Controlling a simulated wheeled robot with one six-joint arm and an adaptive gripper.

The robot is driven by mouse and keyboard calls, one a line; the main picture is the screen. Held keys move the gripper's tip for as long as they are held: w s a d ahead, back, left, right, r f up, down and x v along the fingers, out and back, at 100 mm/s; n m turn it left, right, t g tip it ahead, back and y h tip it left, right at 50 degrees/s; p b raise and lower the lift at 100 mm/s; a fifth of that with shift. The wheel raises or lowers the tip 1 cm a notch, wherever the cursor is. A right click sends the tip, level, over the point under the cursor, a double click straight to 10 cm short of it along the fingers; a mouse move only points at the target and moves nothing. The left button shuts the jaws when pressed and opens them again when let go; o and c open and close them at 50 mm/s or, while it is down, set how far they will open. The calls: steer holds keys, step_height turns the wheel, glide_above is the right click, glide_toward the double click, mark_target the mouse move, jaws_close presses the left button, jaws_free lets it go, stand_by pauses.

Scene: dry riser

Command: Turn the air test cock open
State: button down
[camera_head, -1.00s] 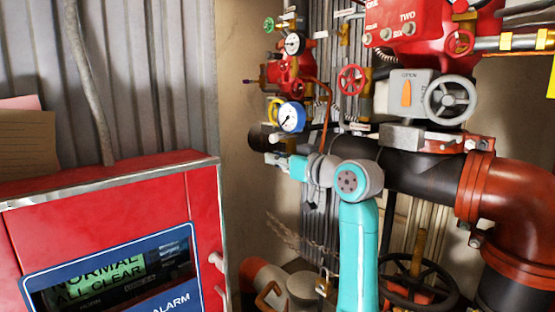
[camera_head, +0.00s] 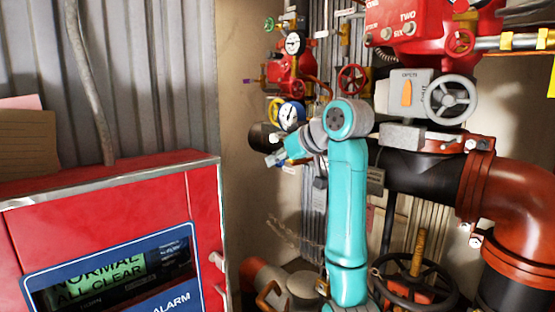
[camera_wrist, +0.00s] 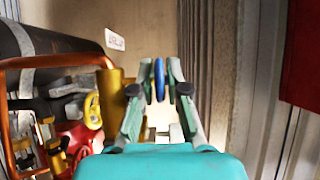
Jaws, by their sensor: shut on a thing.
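My gripper (camera_wrist: 159,82) is shut on a thin blue handle (camera_wrist: 159,70), seen nearly edge-on between the fingertips in the wrist view. I take this for the air test cock's handle; no label on it is readable. A brass-coloured cylinder (camera_wrist: 115,100) stands left of the fingers; I cannot tell whether it joins the handle. In the head view my gripper (camera_head: 272,158) is at the left end of the arm, below the blue-rimmed gauge (camera_head: 291,115). The held handle is too small to make out there, and the cock's open or closed position cannot be read.
A black pipe (camera_wrist: 45,50), an orange-brown pipe frame (camera_wrist: 50,62) and a yellow handwheel (camera_wrist: 92,110) crowd the left of the wrist view. A red alarm cabinet (camera_head: 110,225) fills the head view's lower left. A grey handwheel (camera_head: 450,98) is at right.

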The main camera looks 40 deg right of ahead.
steer(key=c, duration=1.4)
jaws_free()
steer(key=shift+c, duration=0.2)
